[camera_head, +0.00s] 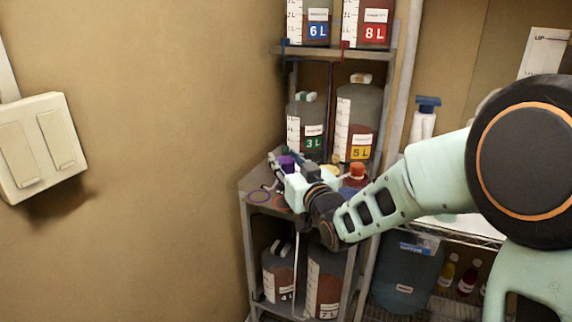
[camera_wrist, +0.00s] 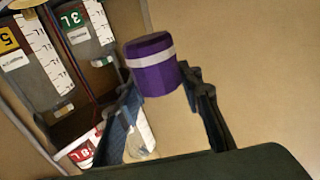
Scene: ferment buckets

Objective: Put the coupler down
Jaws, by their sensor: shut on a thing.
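The coupler (camera_wrist: 152,66) looks like a purple cylinder with a white band. In the wrist view it sits between the fingertips of my gripper (camera_wrist: 163,84), which is shut on it. In the head view my gripper (camera_head: 281,168) is over the left part of the rack's middle shelf, with the purple coupler (camera_head: 287,161) showing at its tip. I cannot tell whether the coupler touches the shelf.
Buckets marked 3 L (camera_head: 305,128) and 5 L (camera_head: 357,120) stand behind my gripper. The 6 L (camera_head: 312,22) and 8 L (camera_head: 372,22) buckets are above. The wall is close on the left.

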